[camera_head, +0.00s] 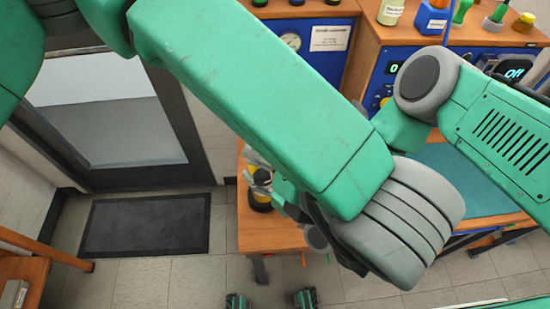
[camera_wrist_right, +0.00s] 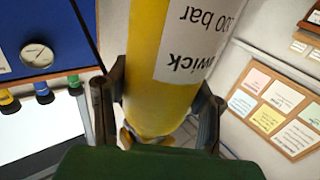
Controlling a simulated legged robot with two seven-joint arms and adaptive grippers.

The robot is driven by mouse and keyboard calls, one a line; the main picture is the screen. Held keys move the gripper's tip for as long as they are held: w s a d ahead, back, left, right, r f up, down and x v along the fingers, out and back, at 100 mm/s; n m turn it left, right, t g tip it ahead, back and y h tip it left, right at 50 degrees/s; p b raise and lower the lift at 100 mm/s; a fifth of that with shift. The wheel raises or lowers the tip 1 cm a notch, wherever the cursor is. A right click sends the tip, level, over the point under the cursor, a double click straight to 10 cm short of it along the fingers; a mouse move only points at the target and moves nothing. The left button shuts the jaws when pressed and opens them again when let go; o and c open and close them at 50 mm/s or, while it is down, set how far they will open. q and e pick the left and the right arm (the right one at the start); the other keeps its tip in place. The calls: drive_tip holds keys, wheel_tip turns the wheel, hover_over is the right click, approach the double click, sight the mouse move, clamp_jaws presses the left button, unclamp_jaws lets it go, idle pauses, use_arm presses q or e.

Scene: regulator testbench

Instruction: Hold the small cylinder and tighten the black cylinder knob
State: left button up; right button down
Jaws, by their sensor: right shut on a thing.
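The small cylinder (camera_wrist_right: 150,60) is yellow with a white label and fills the middle of the right wrist view. My right gripper (camera_wrist_right: 158,98) is shut on it, with a dark finger on each side. The label's text is upside down. A brass-coloured fitting (camera_wrist_right: 125,137) shows partly behind the gripper's body. In the head view, a small yellow and black part (camera_head: 262,200) shows at the table's left end, beside grey metal parts (camera_head: 258,176). My left arm's large green links cover the middle, so the left gripper is mostly hidden. I cannot make out the black cylinder knob.
The wooden table (camera_head: 262,228) stands below centre. A blue panel with a gauge (camera_head: 292,42) is behind. A door and dark mat (camera_head: 145,225) are at left, with clear floor around.

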drive_tip(key=c, duration=0.6)
unclamp_jaws()
drive_tip(key=shift+c, duration=0.2)
drive_tip(key=shift+d, duration=0.1)
drive_tip(key=v, duration=2.3)
drive_tip(key=shift+d+f, duration=0.2)
drive_tip(key=shift+d, duration=0.1)
